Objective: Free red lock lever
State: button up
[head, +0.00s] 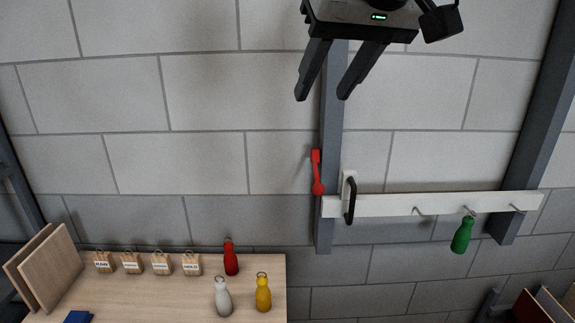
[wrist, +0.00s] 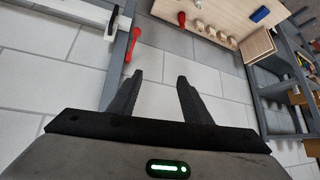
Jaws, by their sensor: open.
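The red lock lever (head: 316,173) sits on the grey upright post (head: 326,232), at the left end of the white batten (head: 385,205). It stands nearly upright, its rounder, wider end low beside the batten. A black handle (head: 350,200) is on a white plate just right of it. The lever also shows in the wrist view (wrist: 132,44), beyond the fingers and left of them. My gripper (head: 321,98) is open and empty, above the lever in the head view and apart from it. In the wrist view my two fingers (wrist: 160,77) are spread with nothing between them.
A green bottle (head: 462,236) hangs from a batten hook. A wooden table (head: 190,298) at lower left holds red, white and yellow bottles, several tagged blocks and leaning boards. Another grey post (head: 537,125) stands right. The wall around the lever's left is clear.

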jog(key=w+a+f+n+t+y, duration=0.1)
jog(key=w+a+f+t, duration=0.1)
jog(key=w+a+f, duration=0.6)
jog(key=w+a+f+n+t+y, duration=0.1)
jog(key=w+a+f+t, duration=0.3)
jog(key=w+f, duration=0.5)
jog(key=n+t+h, duration=0.1)
jog(key=t+h, duration=0.2)
jog(key=h, duration=0.8)
send_near(318, 182)
jog(key=x, duration=1)
jog(key=shift+f, duration=0.4)
jog(key=shift+s, duration=0.1)
grip_shut()
